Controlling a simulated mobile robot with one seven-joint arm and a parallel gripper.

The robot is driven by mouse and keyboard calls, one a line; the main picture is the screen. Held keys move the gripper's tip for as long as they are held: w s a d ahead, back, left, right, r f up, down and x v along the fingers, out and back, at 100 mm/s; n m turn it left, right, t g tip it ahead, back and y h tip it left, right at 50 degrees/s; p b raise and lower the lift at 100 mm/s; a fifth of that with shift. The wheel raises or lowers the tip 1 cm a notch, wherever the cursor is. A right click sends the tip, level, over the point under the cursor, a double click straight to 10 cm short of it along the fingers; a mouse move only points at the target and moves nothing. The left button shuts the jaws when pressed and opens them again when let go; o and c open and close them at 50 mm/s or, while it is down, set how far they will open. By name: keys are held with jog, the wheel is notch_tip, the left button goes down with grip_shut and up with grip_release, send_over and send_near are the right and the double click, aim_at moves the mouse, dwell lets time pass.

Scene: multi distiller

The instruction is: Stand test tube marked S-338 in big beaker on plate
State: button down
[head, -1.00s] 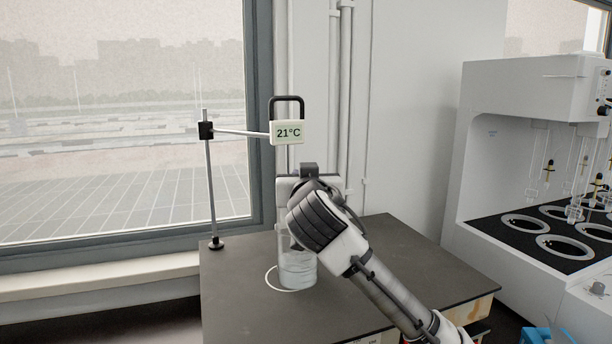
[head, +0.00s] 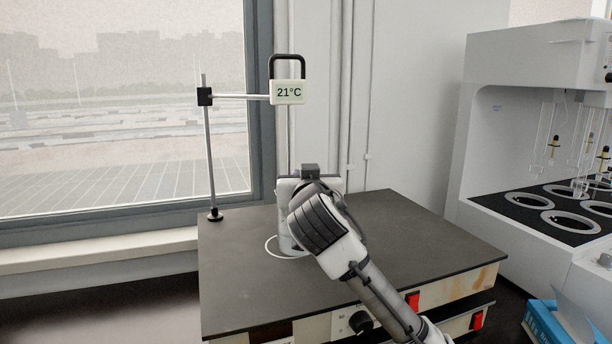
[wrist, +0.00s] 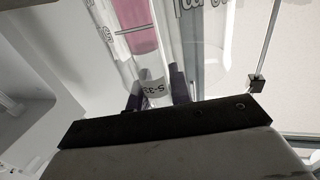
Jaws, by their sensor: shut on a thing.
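In the wrist view my gripper (wrist: 156,92) is shut on a clear test tube (wrist: 154,76) holding pink liquid. Its label reads "S-33", with the rest cut off. The big glass beaker (head: 286,243) stands on the dark plate (head: 420,240), mostly hidden behind my wrist in the head view. Glass with printed markings fills part of the wrist view close to the tube. I cannot tell whether the tube's lower end is inside the beaker or touches its bottom.
A stand (head: 209,150) with a 21°C display (head: 288,92) rises at the plate's back left. A white ring (head: 272,249) marks the plate around the beaker. A white distiller (head: 535,130) stands at right, with a blue box (head: 548,325) in front. The plate's right side is clear.

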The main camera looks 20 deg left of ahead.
jog(key=shift+f, duration=0.3)
jog(key=c, duration=1.2)
grip_release()
jog(key=shift+o, duration=0.2)
jog(key=shift+r, duration=0.1)
